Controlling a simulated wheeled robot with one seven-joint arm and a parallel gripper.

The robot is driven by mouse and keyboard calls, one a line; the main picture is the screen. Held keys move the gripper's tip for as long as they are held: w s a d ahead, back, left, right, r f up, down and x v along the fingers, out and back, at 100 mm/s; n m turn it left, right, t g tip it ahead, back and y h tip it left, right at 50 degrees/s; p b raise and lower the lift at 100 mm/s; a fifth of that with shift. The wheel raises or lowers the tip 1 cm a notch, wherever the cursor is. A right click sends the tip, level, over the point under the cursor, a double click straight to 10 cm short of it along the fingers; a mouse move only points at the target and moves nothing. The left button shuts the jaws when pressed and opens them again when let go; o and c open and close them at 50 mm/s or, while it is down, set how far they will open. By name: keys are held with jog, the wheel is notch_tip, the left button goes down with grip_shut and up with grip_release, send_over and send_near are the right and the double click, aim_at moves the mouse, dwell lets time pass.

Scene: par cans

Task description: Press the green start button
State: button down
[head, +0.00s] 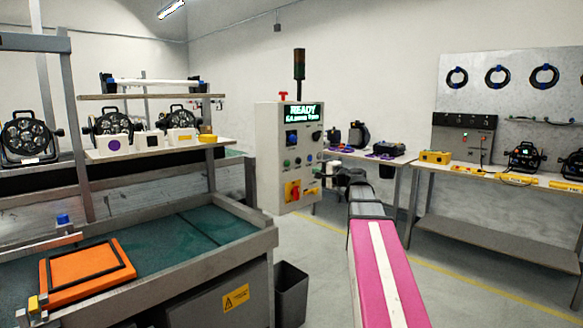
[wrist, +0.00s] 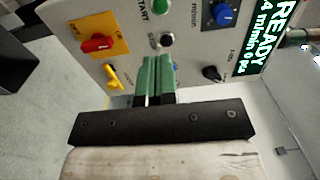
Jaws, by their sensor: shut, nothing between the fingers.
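The green start button (wrist: 161,7) is on the control panel at the top edge of the wrist view, partly cut off, with a START label beside it. In the head view it appears as a small green dot (head: 287,163) on the panel's left side. My gripper (wrist: 157,60) is shut and empty, its green fingers pointing at the panel. The fingertips appear just below the black stop button (wrist: 165,40), apart from the green button in the picture. I cannot tell the gap to the panel. In the head view my arm hides part of the gripper.
The control cabinet (head: 268,160) has a READY display (head: 303,112). Near the fingers are a red switch on a yellow plate (wrist: 122,30), a blue knob (wrist: 222,14), a black knob (wrist: 212,73) and a yellow handle (wrist: 112,77). A grey bin (head: 291,290) stands on the floor.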

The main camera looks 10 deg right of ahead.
aim_at(288, 164)
jog(key=x, duration=1.4)
jog(key=shift+f, duration=0.1)
